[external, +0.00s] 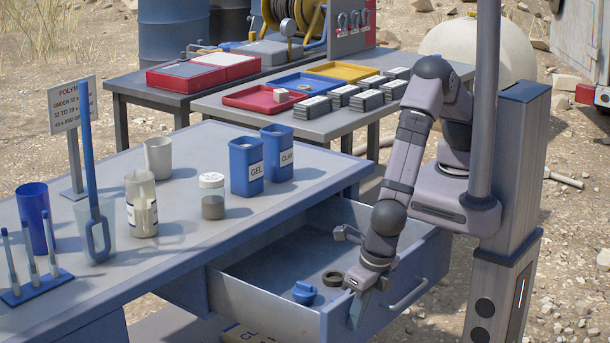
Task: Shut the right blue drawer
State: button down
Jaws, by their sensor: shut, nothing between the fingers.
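The right blue drawer (262,306) is pulled out from under the right end of the blue-grey bench (110,275). Its front panel faces the lower right and carries a pale bar handle (408,295). My gripper (356,312) is shut and empty, pointing down at the near end of the front panel, left of the handle. I cannot tell whether it touches the panel. In the drawer lie a blue cap-like part (304,292), a dark ring (333,279) and a grey metal fitting (347,233). My arm hides part of the drawer's interior and front.
On the bench stand blue GEL (246,165) and CLAY (278,153) containers, a lidded jar (212,196), cups and a rack of thin tubes (36,290). A table with trays (330,113) stands behind. Stony ground lies right of the drawer front.

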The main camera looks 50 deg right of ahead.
jog(key=w+p, duration=0.4)
jog(key=w, duration=2.9)
jog(key=shift+w+r, duration=0.1)
jog(key=shift+w, duration=0.15)
jog(key=shift+w, duration=0.1)
jog(key=shift+r, duration=0.1)
jog(key=s+r, duration=0.7)
jog(key=r, duration=0.2)
jog(key=shift+s+r, duration=0.15)
